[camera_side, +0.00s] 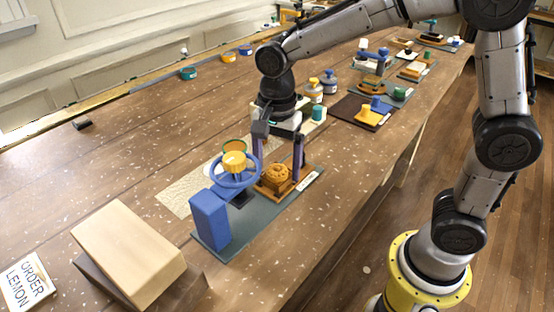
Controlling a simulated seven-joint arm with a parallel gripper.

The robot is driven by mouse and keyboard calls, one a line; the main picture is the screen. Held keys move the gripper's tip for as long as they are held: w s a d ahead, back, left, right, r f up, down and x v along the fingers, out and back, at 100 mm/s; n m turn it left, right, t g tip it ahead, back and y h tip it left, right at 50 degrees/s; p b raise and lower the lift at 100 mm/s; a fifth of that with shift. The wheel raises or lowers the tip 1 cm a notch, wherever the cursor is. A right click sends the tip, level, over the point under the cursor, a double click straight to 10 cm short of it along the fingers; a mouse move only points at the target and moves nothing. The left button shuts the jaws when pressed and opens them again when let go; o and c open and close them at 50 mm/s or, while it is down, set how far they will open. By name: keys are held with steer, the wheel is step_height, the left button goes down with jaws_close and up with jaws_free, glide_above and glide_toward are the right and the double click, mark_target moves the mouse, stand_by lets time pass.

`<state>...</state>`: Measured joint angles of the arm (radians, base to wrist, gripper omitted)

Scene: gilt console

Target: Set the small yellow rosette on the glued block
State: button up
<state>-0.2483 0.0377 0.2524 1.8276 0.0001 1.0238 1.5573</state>
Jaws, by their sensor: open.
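My gripper (278,172) is open, pointing down, its two dark fingers on either side of a carved, round golden-brown piece, rosette-like (277,176). The piece sits on a small brown wooden tray (262,189) on a grey-green mat (247,222). Whether the fingers touch it, I cannot tell. Which piece is the small yellow rosette is not clear from this view. I cannot pick out the glued block with certainty.
A large beige block (132,245) and an "ORDER LEMON" card (28,284) lie at the front left. Bottles (328,82) stand behind my gripper.

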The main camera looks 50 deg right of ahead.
step_height(320, 180, up, 14)
stand_by(0.6)
steer(key=shift+f, duration=0.1)
steer(key=s+d+r+t, duration=0.25)
steer(key=s+d, duration=0.35)
steer(key=s, duration=0.4)
steer(key=s+d+f+n+t, duration=0.2)
steer(key=s+f+n, duration=0.5)
steer(key=n, duration=0.8)
step_height(320, 180, down, 3)
steer(key=shift+s+d+r+t, duration=0.1)
steer(key=shift+s+d+t, duration=0.2)
steer(key=shift+t, duration=0.25)
